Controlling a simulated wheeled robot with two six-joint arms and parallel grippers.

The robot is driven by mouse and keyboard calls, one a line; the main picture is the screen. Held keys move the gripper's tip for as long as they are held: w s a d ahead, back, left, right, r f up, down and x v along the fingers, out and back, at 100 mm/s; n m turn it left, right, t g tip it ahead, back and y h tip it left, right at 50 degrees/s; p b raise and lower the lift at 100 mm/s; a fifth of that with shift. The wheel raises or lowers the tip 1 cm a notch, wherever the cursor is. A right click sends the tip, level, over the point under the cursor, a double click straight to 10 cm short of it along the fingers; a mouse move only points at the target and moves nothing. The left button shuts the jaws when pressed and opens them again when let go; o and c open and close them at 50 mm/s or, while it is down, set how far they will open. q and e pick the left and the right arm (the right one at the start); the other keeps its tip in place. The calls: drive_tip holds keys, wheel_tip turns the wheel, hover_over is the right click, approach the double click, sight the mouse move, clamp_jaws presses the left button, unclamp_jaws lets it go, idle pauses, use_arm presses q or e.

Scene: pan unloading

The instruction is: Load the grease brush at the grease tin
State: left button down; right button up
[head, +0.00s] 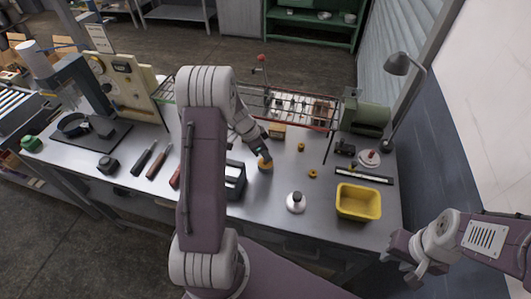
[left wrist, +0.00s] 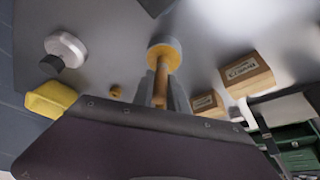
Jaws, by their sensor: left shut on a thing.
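My left gripper (head: 263,157) reaches down over the middle of the bench. In the left wrist view, my left gripper (left wrist: 160,98) is shut on a wooden-handled brush (left wrist: 162,76). The brush's far end meets a round orange-topped tin with a grey side (left wrist: 165,48), which looks like the grease tin. In the head view the tin (head: 266,166) shows as an orange and grey round right under the fingers. The bristles are hidden, so I cannot tell how deep they sit.
A yellow bin (head: 358,203) and a round silver piece with a dark knob (head: 296,202) stand right of the tin. Small yellow rings (head: 312,174) lie nearby. Labelled wooden blocks (left wrist: 248,74) and a wire rack (head: 300,107) are behind. Hand tools (head: 159,163) lie left.

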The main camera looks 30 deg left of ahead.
use_arm(q)
drive_tip(key=shift+r+p, duration=1.85)
drive_tip(key=shift+r, duration=1.65)
drive_tip(key=shift+f, duration=0.1)
drive_tip(key=s+d+r+m+b, duration=0.2)
drive_tip(key=d+r+b, duration=0.15)
drive_tip(key=d, duration=0.55)
drive_tip(key=s+n, duration=0.1)
drive_tip(key=n, duration=0.1)
drive_tip(key=s+n+y, duration=0.1)
drive_tip(key=s+n, duration=0.1)
drive_tip(key=s+d+n+t, duration=0.1)
drive_tip(key=s+n, duration=0.1)
drive_tip(key=shift+s+d+f+n, duration=0.1)
drive_tip(key=shift+s+f+n, duration=0.05)
drive_tip(key=shift+f+n, duration=0.2)
